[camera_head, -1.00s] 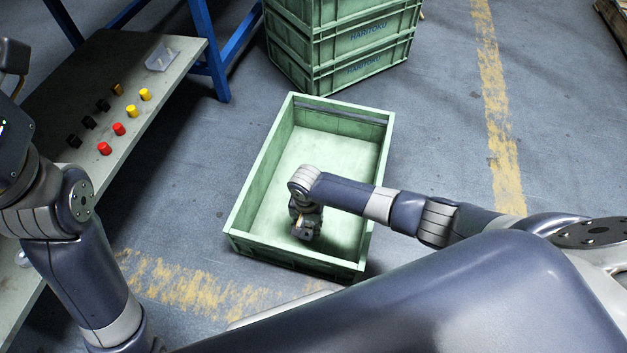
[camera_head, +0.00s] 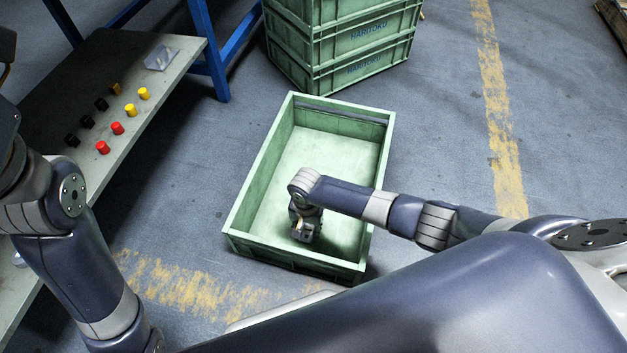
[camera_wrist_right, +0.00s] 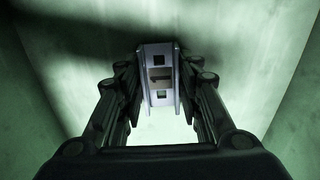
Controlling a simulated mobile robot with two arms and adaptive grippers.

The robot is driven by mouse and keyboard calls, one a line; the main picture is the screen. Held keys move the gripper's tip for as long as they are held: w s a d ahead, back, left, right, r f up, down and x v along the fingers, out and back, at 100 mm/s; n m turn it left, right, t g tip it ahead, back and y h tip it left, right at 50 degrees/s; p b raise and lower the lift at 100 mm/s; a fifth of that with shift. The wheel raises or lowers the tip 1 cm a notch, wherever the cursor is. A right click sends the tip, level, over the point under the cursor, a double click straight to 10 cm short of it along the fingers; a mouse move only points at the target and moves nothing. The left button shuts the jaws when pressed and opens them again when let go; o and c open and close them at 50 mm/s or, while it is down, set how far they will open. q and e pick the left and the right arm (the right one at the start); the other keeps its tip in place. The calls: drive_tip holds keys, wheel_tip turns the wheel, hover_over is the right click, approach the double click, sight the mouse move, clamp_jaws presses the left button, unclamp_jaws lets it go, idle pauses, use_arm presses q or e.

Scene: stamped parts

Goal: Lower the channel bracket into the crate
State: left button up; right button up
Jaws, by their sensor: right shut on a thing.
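The channel bracket (camera_wrist_right: 160,49) is a pale metal channel with square holes, seen in the right wrist view. My right gripper (camera_wrist_right: 158,76) is shut on it, one finger on each side. In the head view my right gripper (camera_head: 305,230) points down inside the green crate (camera_head: 250,187), near its front end. The bracket is mostly hidden there by my gripper and wrist. I cannot tell whether it touches the crate floor. The crate is open, and its visible floor looks empty. My left arm is at the left edge, but its gripper is out of view.
Stacked green crates (camera_head: 345,50) stand behind the open crate. A grey bench (camera_head: 150,100) at left carries red, yellow and black pieces and a small pale item (camera_head: 161,58). Blue legs (camera_head: 210,50) support it. Floor right of the crate (camera_head: 440,130) is clear.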

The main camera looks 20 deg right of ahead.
drive_tip(key=o, duration=1.2)
drive_tip(key=shift+o, duration=0.2)
